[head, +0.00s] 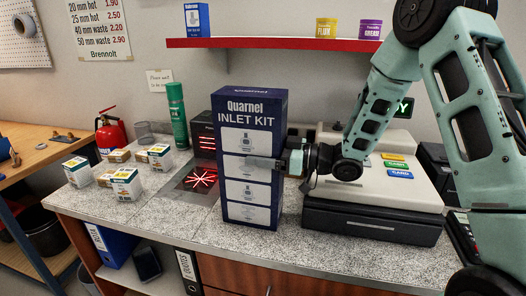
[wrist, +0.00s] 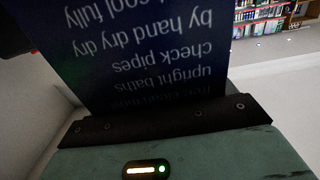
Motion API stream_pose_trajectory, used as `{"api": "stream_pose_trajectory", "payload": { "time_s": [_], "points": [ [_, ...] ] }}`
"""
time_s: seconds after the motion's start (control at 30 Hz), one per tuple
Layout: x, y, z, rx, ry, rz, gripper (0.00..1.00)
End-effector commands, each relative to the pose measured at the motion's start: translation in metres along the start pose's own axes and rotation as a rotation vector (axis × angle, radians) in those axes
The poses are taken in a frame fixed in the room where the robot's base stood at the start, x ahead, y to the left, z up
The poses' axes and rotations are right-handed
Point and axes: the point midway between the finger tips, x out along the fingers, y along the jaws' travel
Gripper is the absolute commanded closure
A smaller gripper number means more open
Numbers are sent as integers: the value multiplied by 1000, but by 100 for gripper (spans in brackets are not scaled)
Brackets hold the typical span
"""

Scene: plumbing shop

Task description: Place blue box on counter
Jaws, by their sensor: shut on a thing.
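The blue box (head: 254,110), tall and labelled "Quarnel INLET KIT", stands upright at the counter (head: 110,198) in the middle of the head view. Its bottom is near the counter's front edge; I cannot tell whether it touches the top. My gripper (head: 262,163) reaches in from the right and is shut on the box. In the wrist view the box's dark printed side (wrist: 145,50) fills much of the upper left, with its text upside down. The fingertips are not clear in the wrist view.
A cash register (head: 375,215) stands right of the box. Behind the box are a scanner with red lines (head: 200,178) and a green can (head: 177,115). Several small white boxes (head: 126,183) stand at the left. A red shelf (head: 270,42) hangs above.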

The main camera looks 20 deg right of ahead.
Motion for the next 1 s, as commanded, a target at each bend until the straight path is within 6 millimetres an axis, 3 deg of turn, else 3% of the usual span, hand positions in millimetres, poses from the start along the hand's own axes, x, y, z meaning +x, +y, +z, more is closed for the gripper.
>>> {"api": "stream_pose_trajectory", "payload": {
  "time_s": [0.07, 0.1, 0.17, 0.47, 0.63, 1.0],
  "points": [
    [0, 0, 2, -1, 2, 0, 54],
    [0, 0, 3, 0, 0, 0, 13],
    [0, 0, 2, 0, 0, 0, 0],
    [0, 0, -3, 0, 0, 0, 0],
    [-25, 1, 2, -1, 0, 3, 0],
    [-99, 1, 1, -1, 0, 3, 0]
  ]
}}
